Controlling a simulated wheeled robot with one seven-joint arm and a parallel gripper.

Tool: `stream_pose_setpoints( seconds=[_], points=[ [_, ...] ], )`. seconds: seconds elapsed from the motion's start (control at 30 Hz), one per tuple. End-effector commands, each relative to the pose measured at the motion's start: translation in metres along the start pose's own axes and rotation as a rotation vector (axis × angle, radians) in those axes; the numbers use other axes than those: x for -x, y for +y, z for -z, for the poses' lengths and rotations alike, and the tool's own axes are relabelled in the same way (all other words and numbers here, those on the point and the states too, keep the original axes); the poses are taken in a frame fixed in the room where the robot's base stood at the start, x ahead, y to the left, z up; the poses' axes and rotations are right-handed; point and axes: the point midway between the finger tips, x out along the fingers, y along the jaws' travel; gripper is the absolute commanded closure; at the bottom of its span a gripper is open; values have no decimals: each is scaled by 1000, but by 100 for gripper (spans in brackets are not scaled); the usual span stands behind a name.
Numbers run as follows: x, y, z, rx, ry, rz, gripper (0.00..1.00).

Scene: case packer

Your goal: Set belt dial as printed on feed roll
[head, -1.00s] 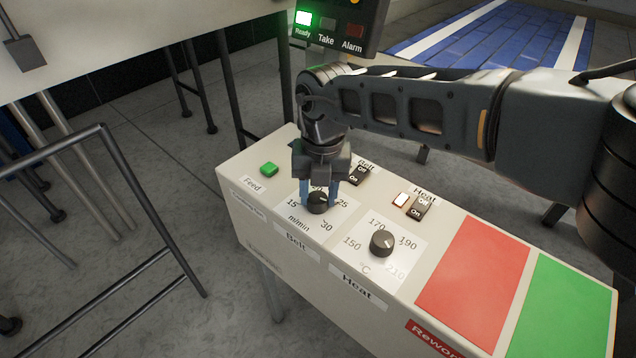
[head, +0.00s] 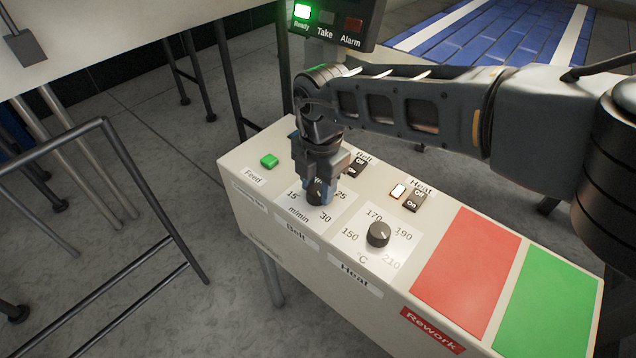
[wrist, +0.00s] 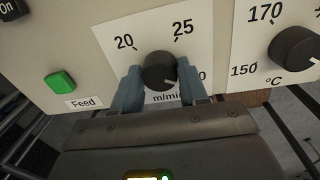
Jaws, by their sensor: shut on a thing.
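The belt dial (head: 316,194) is a black round knob on a white scale plate on the control box, marked 15, 25 and 30 m/min. It also shows in the wrist view (wrist: 158,68), where 20 and 25 are readable and the 30 is partly hidden by a finger. Its light pointer mark faces lower right there, on the 30 side; I cannot tell its exact setting. My gripper (wrist: 159,82) is shut on the dial from above, one blue finger on each side. I cannot identify the feed roll or its print in these views.
The heat dial (head: 378,234) stands right of the belt dial. Belt (head: 357,168) and heat (head: 413,200) switches sit behind. A green feed button (head: 269,160) is at the left. Red (head: 467,262) and green (head: 549,310) areas cover the box's right end. A metal rail (head: 150,200) stands left.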

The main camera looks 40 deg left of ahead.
Motion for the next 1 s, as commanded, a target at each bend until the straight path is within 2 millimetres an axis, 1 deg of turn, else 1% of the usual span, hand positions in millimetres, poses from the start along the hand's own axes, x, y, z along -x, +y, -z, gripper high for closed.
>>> stream_pose_setpoints(
  seconds=[0.2,0.57,0.6,0.83,1.0],
  points=[
    [1,1,-1,-30,-4,-3,88],
    [1,1,-1,-34,-4,-3,88],
    [1,1,-1,-34,-4,-3,54],
    [1,0,0,-33,-3,-2,32],
    [0,0,0,-32,-2,-1,32]
  ],
)
